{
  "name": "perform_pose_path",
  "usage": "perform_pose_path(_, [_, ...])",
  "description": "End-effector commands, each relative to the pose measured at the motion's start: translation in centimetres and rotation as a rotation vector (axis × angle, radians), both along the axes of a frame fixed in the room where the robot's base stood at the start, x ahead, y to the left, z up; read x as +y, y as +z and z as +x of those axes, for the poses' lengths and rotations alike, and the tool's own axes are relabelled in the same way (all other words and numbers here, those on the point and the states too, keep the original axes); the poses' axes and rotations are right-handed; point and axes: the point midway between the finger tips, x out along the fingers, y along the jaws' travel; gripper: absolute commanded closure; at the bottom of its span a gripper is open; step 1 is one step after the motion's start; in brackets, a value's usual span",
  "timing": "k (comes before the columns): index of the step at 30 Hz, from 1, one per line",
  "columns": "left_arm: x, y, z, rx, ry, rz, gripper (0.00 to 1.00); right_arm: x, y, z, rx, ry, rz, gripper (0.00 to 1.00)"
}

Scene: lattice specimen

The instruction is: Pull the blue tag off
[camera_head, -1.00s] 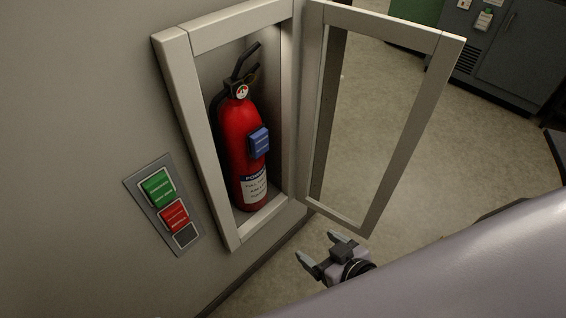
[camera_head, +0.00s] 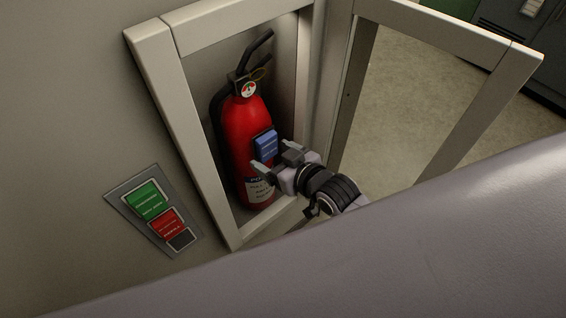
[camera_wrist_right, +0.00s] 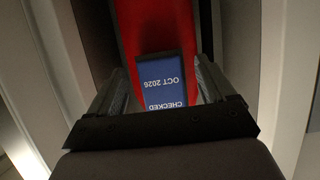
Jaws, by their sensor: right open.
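The blue tag (camera_head: 266,144) is on the front of a red fire extinguisher (camera_head: 239,128) that stands upright in an open wall cabinet. My right gripper (camera_head: 270,158) is open at the cabinet's opening, with its fingers pointing at the tag. In the right wrist view the blue tag (camera_wrist_right: 166,82) reads "CHECKED OCT 2026" upside down. There it lies between the two open fingers (camera_wrist_right: 160,88), with red extinguisher body behind it. I cannot tell whether the fingers touch the tag. My left gripper is not in view.
The cabinet frame (camera_head: 176,120) surrounds the extinguisher closely. Its framed door (camera_head: 478,115) stands open to the right. A wall panel (camera_head: 126,198) with green and red tags is left of the cabinet. Floor shows through the door.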

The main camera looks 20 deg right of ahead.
Motion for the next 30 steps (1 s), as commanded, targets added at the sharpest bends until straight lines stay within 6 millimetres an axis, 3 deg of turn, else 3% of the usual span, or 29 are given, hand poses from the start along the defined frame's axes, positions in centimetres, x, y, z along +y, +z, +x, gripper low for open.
perform_pose_path(10, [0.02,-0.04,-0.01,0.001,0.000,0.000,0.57,0.11,-0.10,0.30,-0.001,0.000,0.000,0.20])
perform_pose_path(15, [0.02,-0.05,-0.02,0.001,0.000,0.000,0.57,0.09,-0.09,0.28,-0.001,0.000,0.000,0.76])
perform_pose_path(17, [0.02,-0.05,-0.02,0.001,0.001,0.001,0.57,0.09,-0.09,0.28,-0.001,0.000,0.000,0.77])
perform_pose_path(18, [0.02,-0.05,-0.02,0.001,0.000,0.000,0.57,0.09,-0.09,0.28,-0.001,0.000,0.000,0.58])
perform_pose_path(20, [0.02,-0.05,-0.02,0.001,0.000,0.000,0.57,0.09,-0.10,0.28,-0.001,0.000,0.000,0.75])
perform_pose_path(30, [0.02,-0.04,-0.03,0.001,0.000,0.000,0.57,0.09,-0.10,0.27,-0.001,0.000,0.000,0.75])
